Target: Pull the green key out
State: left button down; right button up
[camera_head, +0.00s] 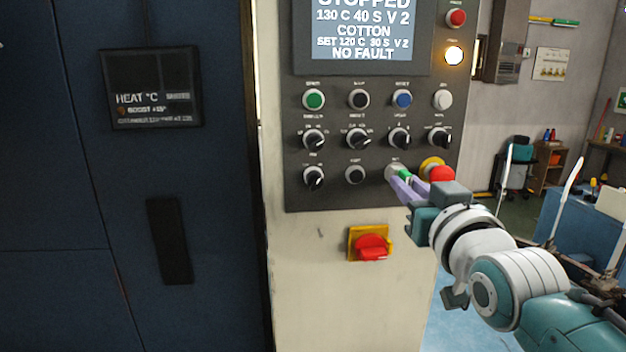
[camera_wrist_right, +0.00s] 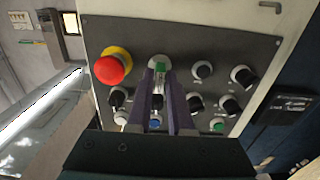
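The green key (camera_head: 405,175) sits in the key switch with the pale round collar (camera_head: 393,172) on the lower row of the grey control panel. In the right wrist view the green key (camera_wrist_right: 160,67) shows between the tips of the two purple fingers. My right gripper (camera_head: 403,184) reaches in from the right, its fingertips on either side of the key. A gap shows between the fingers, but whether they press on the key cannot be told. Part of the switch is hidden behind the fingers. My left gripper is not in view.
A red emergency button (camera_head: 441,175) on a yellow base is just right of the key. Several black knobs and coloured buttons crowd the panel (camera_head: 330,197). A red rotary switch (camera_head: 371,247) is below. A dark door (camera_head: 60,180) stands left.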

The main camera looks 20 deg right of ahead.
jog(key=shift+w, duration=0.3)
jog(key=shift+s, duration=0.2)
jog(key=shift+c, duration=0.4)
grip_shut()
